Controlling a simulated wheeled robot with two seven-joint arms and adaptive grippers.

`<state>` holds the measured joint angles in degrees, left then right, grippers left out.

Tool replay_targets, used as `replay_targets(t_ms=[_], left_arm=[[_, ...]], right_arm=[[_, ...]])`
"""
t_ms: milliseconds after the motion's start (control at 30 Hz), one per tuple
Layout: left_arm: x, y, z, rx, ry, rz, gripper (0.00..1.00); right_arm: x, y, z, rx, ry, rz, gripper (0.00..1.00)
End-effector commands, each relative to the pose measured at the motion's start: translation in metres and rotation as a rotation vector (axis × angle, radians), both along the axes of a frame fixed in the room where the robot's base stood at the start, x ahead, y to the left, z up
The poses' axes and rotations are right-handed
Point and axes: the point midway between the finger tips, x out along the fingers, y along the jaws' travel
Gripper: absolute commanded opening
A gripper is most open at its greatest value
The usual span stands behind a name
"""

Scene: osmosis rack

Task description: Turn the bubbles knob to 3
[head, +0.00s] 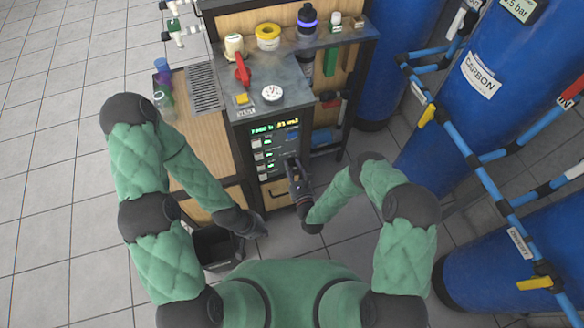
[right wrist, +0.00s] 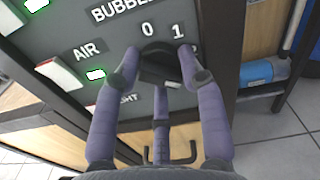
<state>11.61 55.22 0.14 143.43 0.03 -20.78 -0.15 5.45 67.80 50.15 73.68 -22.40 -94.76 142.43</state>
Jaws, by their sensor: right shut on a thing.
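The knob's pointer direction cannot be made out. In the head view my right gripper (head: 292,168) is at the panel's right side and covers the knob. My left gripper (head: 252,226) hangs low, away from the panel; its fingers are unclear.
White rocker switches with lit green marks, one labelled AIR (right wrist: 62,72), sit left of the knob. A green display (head: 275,127) is above. A red-handled valve (head: 242,70) and gauge (head: 272,93) are on the cabinet top. Blue tanks (head: 470,85) and pipes stand at right.

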Motion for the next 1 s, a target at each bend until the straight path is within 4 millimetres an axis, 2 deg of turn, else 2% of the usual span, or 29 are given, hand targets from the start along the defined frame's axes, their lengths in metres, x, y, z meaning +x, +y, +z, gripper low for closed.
replay_targets(t_ms=[333,867,900,1000], left_arm=[[0.0000,0.0000,-0.0020,0.000,0.000,0.000,0.00],[0.0000,0.0000,-0.0022,0.000,0.000,0.000,0.00],[-0.0001,-0.0001,-0.0022,0.000,0.000,0.000,0.00],[0.0000,0.0000,-0.0022,0.000,0.000,0.000,0.00]], right_arm=[[0.0005,-0.0018,-0.0021,0.120,0.045,-0.006,0.08],[-0.0001,-0.0015,-0.0026,0.138,0.052,-0.005,0.08],[-0.0001,-0.0015,-0.0026,0.138,0.052,-0.005,0.51],[-0.0003,-0.0011,-0.0021,0.138,0.051,-0.004,0.51]])
